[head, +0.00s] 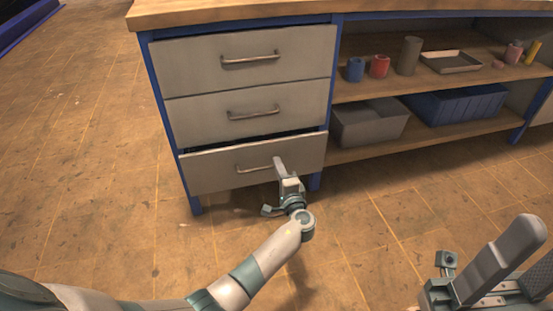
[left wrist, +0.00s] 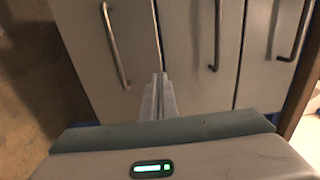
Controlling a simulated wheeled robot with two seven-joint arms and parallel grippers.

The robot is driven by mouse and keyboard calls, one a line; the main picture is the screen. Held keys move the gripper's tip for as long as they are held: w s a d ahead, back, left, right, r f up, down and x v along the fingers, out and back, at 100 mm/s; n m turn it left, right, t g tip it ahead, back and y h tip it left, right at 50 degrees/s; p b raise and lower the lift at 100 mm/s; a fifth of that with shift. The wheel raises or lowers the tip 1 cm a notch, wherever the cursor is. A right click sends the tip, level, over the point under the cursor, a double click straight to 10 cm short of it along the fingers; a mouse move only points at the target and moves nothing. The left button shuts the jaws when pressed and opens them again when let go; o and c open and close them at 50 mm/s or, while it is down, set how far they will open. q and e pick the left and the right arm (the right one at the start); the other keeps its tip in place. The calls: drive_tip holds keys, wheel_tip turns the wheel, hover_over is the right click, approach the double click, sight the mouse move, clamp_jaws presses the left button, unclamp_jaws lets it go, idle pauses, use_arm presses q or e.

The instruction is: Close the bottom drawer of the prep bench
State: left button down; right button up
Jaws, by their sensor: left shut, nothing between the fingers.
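The prep bench has a wooden top and a stack of three grey drawers in a blue frame. The bottom drawer (head: 220,172) stands slightly out, with a dark gap along its top edge; its bar handle shows on the front. In the left wrist view the bottom drawer (left wrist: 85,60) is the leftmost panel, turned sideways. My left gripper (head: 279,162) is shut and empty, in front of the drawer's right half by the handle's right end. Its fingertips also show in the left wrist view (left wrist: 159,78); I cannot tell whether they touch the front. My right gripper (head: 510,268) is open, at lower right.
The middle drawer (head: 210,115) and top drawer (head: 205,62) look closed. Open shelves at the right hold small cups, a tray (head: 450,62), a grey bin (head: 370,124) and a blue crate (head: 455,104). The tiled floor in front is clear.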

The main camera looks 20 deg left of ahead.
use_arm(q)
drive_tip(key=shift+p+v, duration=0.55)
drive_tip(key=shift+v, duration=2.3)
drive_tip(key=shift+d, duration=0.1)
